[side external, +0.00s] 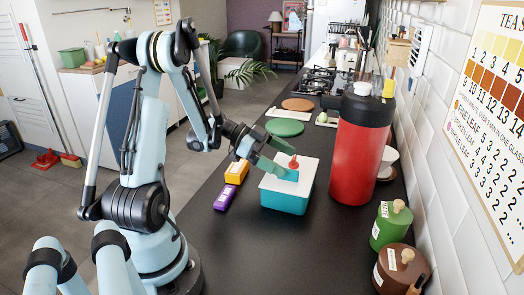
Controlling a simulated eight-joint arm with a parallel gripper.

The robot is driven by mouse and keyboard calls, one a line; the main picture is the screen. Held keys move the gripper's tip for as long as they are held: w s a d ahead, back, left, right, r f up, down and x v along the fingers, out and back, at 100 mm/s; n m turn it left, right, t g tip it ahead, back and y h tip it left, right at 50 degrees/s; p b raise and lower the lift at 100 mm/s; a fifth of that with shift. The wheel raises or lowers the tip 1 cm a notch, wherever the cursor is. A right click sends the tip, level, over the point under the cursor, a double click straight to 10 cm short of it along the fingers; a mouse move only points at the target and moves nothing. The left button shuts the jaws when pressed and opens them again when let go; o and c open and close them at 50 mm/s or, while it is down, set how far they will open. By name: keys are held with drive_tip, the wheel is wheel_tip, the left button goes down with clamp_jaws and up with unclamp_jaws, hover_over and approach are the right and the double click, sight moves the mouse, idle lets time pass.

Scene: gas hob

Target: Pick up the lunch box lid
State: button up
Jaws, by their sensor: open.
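The lunch box (287,202) is a teal tub standing on the dark counter. Its white lid (306,167) lies on top and has a small red knob (293,161). My gripper (289,162) reaches in from the left, low over the lid. Its jaws are open, with one finger on the far side of the knob and one on the near side. I cannot tell whether the fingers touch the knob or the lid. The near finger hides part of the lid.
A tall red canister (358,150) stands close to the right of the lunch box. Orange (237,171) and purple (225,198) boxes lie to its left. Green (391,226) and brown (399,268) jars stand near the tiled wall. Round green (285,127) and brown (297,104) boards lie behind.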

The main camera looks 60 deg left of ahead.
sight(292, 163)
drive_tip(key=shift+x, duration=1.7)
drive_tip(key=c, duration=0.7)
drive_tip(key=shift+r, duration=0.1)
